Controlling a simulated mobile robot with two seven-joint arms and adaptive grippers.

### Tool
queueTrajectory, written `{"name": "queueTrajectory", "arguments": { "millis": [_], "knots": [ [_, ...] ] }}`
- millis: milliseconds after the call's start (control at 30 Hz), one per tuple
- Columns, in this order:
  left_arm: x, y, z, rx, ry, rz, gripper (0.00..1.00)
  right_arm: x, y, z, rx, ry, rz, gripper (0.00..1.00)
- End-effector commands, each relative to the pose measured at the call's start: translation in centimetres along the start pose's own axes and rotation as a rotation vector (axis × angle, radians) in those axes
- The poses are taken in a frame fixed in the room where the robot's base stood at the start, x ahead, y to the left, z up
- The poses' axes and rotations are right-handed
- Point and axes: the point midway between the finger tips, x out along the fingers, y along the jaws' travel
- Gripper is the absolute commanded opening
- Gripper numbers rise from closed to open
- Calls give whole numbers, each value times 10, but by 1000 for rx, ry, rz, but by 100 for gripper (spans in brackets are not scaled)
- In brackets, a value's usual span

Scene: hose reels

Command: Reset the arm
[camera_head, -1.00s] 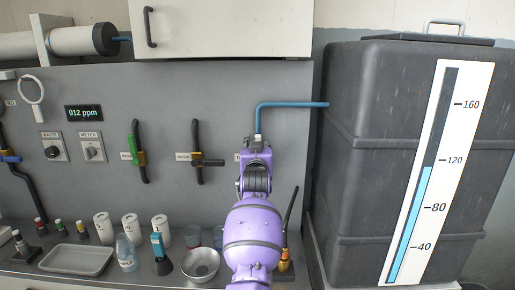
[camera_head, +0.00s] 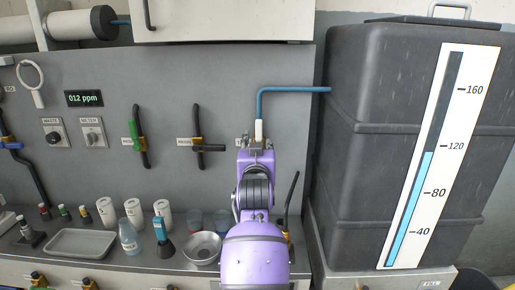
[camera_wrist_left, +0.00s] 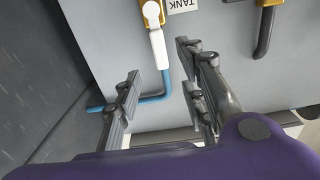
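My left arm rises from the bottom middle of the head view. Its left gripper (camera_head: 257,143) is in front of the panel, just below the blue pipe (camera_head: 290,89) and its white lower end (camera_head: 259,130). In the left wrist view the two grey fingers of the left gripper (camera_wrist_left: 160,95) stand wide apart with nothing held between them. The white handle appears clear of the fingers. My right gripper is not in view.
A large dark tank (camera_head: 375,150) with a level gauge stands close on the right. A grey panel (camera_head: 90,165) with valves and knobs is behind. A tray (camera_head: 80,242), bottles, white canisters and a metal bowl (camera_head: 202,247) stand on the shelf at left. A cabinet hangs above.

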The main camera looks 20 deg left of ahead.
Motion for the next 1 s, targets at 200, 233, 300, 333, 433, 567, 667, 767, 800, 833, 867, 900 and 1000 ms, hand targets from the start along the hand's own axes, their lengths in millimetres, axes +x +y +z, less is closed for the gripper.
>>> {"name": "queueTrajectory", "arguments": {
  "millis": [200,233,300,333,433,567,667,767,800,833,867,900,1000],
  "knots": [
    [-10,-1,0,0,-1,-1,38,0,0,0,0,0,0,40],
    [-10,0,0,0,-1,-1,38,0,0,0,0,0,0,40],
    [-10,0,0,0,-1,-1,38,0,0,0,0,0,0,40],
    [-10,0,0,0,-1,-1,38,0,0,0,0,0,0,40],
    [-10,0,0,0,-1,-1,38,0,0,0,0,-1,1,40],
    [-10,0,-1,-1,1,-1,38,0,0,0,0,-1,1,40],
    [-11,4,-8,-27,28,14,38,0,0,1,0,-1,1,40],
    [-16,19,-24,-49,75,57,38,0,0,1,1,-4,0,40],
    [-21,22,-19,-48,83,77,38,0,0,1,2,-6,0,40],
    [-24,22,-12,-45,82,87,38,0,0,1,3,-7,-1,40],
    [-28,22,-5,-41,81,97,38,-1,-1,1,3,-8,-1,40],
    [-33,22,6,-34,75,110,38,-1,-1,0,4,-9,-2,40],
    [-50,19,43,-12,46,142,38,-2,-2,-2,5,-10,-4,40]
  ]
}}
